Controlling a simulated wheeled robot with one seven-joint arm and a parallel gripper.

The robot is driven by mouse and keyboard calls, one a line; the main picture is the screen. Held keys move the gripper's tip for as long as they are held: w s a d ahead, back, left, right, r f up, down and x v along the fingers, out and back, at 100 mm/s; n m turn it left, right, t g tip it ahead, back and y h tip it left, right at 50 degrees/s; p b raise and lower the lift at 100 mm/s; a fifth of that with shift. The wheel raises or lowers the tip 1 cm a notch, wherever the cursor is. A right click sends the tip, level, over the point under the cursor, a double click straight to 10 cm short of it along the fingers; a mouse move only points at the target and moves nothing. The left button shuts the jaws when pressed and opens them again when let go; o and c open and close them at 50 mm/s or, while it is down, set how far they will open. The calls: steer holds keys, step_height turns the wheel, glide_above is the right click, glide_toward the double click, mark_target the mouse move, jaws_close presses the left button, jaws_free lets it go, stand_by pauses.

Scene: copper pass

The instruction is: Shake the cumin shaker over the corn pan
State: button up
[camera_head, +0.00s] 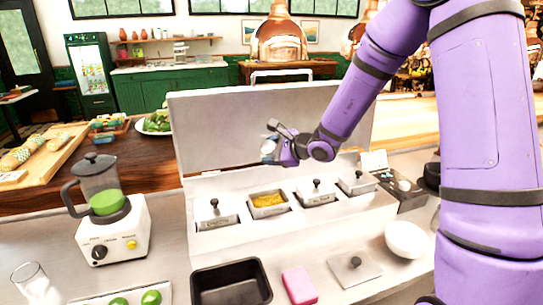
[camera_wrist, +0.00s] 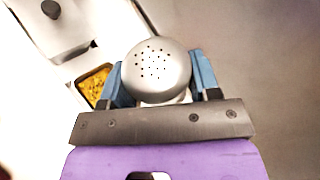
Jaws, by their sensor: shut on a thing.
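My gripper (camera_wrist: 160,85) is shut on a shaker (camera_wrist: 157,64) with a round silver, perforated top, seen between the two blue fingers in the wrist view. In the head view my gripper (camera_head: 272,143) holds the shaker (camera_head: 268,150) in the air above and behind the uncovered pan. The corn pan (camera_head: 268,206) holds yellow corn and sits in the steel counter unit, second from the left. The corn also shows in the wrist view (camera_wrist: 94,84), left of the shaker and below it. The shaker's label cannot be read.
Lidded pans (camera_head: 216,212) flank the corn pan, and the raised steel lid (camera_head: 225,125) stands behind. A blender (camera_head: 100,205) is at left. A black tray (camera_head: 232,284), pink sponge (camera_head: 299,285), loose lid (camera_head: 355,268) and white bowl (camera_head: 406,239) are in front.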

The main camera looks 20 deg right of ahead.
steer(key=m, duration=0.1)
steer(key=w+r+m, duration=0.1)
steer(key=m, duration=0.1)
steer(key=d+m, duration=0.1)
steer(key=m, duration=0.1)
steer(key=shift+w+r+h, duration=0.15)
steer(key=shift+r+h, duration=0.15)
steer(key=shift+r, duration=0.05)
steer(key=m, duration=0.1)
steer(key=r+m, duration=0.1)
steer(key=m, duration=0.1)
steer(key=w+d+m+h, duration=0.1)
steer(key=m, duration=0.1)
steer(key=shift+w+d+r+t, duration=0.1)
steer(key=shift+r+t, duration=0.15)
steer(key=shift+t, duration=0.05)
steer(key=shift+d, duration=0.1)
